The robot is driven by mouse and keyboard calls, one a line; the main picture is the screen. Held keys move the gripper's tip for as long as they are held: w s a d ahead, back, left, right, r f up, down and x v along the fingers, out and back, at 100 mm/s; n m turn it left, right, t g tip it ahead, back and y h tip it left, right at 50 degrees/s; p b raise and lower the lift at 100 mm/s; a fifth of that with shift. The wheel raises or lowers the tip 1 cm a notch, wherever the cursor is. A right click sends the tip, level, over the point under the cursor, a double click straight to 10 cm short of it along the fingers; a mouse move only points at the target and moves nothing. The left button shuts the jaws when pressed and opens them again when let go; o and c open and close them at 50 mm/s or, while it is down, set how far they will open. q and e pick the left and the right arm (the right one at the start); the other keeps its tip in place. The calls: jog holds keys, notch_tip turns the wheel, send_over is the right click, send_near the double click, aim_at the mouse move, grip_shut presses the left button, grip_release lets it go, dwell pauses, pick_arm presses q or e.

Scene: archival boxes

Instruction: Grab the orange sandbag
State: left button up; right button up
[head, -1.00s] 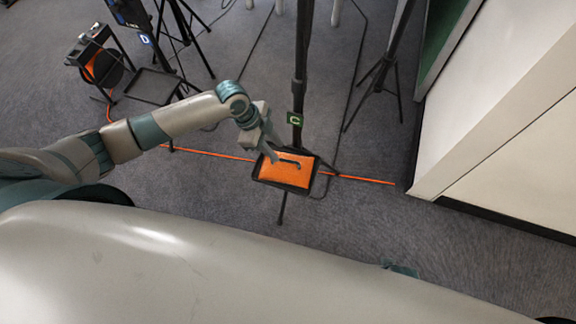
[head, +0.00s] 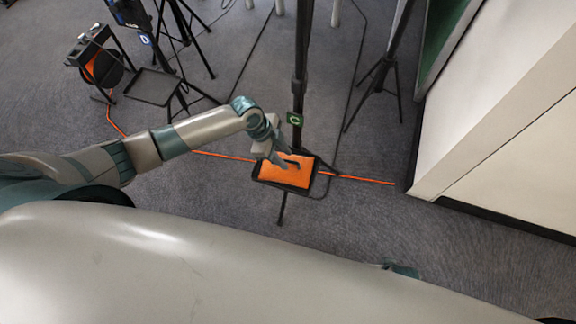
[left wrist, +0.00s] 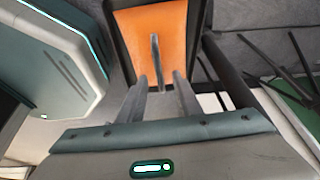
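The orange sandbag (head: 300,178) lies in a dark tray (head: 309,186) at the foot of the stand marked C. A dark handle runs across its top. My left gripper (head: 284,163) is just over the sandbag and covers part of it. In the left wrist view, the sandbag (left wrist: 165,25) fills the top middle. There the two fingers of my left gripper (left wrist: 163,82) are apart. The dark handle (left wrist: 155,50) shows between and beyond their tips, and I see no finger closed on it. My right gripper is out of view.
The C stand's pole (head: 300,70) rises close behind the sandbag. An orange cable (head: 365,179) crosses the floor there. Another stand with an empty tray (head: 152,87) and a cable reel (head: 103,68) are at upper left. A pale cabinet (head: 500,130) is at right.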

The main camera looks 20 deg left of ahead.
pick_arm(q)
jog(key=shift+d+f, duration=0.25)
jog(key=shift+f, duration=0.45)
grip_shut()
jog(key=shift+w+r, duration=0.1)
jog(key=shift+r, duration=0.05)
dwell(1.0)
